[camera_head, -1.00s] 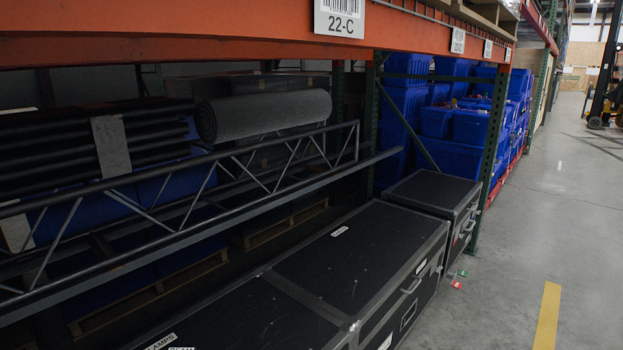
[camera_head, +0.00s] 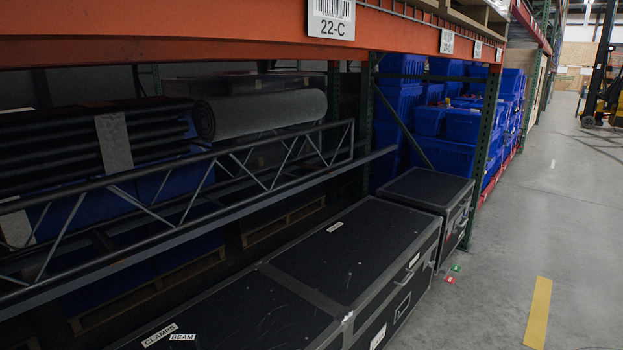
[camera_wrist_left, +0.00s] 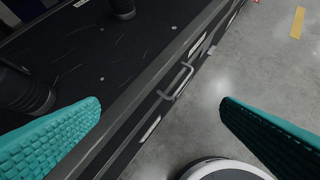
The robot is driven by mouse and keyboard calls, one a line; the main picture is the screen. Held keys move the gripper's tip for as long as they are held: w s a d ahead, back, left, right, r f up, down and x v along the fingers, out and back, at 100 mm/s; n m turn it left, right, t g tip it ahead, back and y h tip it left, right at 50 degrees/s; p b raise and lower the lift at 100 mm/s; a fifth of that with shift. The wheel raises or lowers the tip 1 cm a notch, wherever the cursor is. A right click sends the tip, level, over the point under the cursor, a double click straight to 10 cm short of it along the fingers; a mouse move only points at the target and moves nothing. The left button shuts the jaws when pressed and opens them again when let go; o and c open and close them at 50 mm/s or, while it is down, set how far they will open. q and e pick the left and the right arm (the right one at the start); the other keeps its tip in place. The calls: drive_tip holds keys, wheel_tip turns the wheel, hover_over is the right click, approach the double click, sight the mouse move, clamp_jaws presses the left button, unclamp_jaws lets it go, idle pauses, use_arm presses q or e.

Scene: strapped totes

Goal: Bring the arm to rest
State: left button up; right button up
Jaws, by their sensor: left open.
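My left gripper (camera_wrist_left: 160,118) shows in the left wrist view as two teal ridged fingers set wide apart. It is open with nothing between the fingers. It hangs over the edge of a black road case, whose lid (camera_wrist_left: 125,50) and metal handle (camera_wrist_left: 177,80) lie beyond the fingers, and over the grey floor. How far it is above them I cannot tell. Neither arm shows in the head view. My right gripper is in no frame.
Black cases (camera_head: 345,245) line the lower rack front. A metal truss (camera_head: 190,215) runs above them, below an orange beam (camera_head: 200,40). Blue totes (camera_head: 445,145) are stacked farther along. The concrete aisle (camera_head: 530,220) at right is clear, with a forklift (camera_head: 606,95) far off.

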use_arm(q)
drive_tip(key=s+d+m+g, duration=0.1)
drive_tip(key=s+d+g, duration=0.25)
drive_tip(key=s, duration=0.55)
wheel_tip(320, 180, down, 22)
drive_tip(key=g+p, duration=0.2)
drive_tip(key=p, duration=0.1)
drive_tip(key=s+a+f+g+p, duration=0.1)
drive_tip(key=s+a+f+p, duration=0.1)
drive_tip(key=s+f, duration=1.3)
drive_tip(key=s+a, duration=0.1)
drive_tip(key=s, duration=0.2)
drive_tip(key=shift+m, duration=0.3)
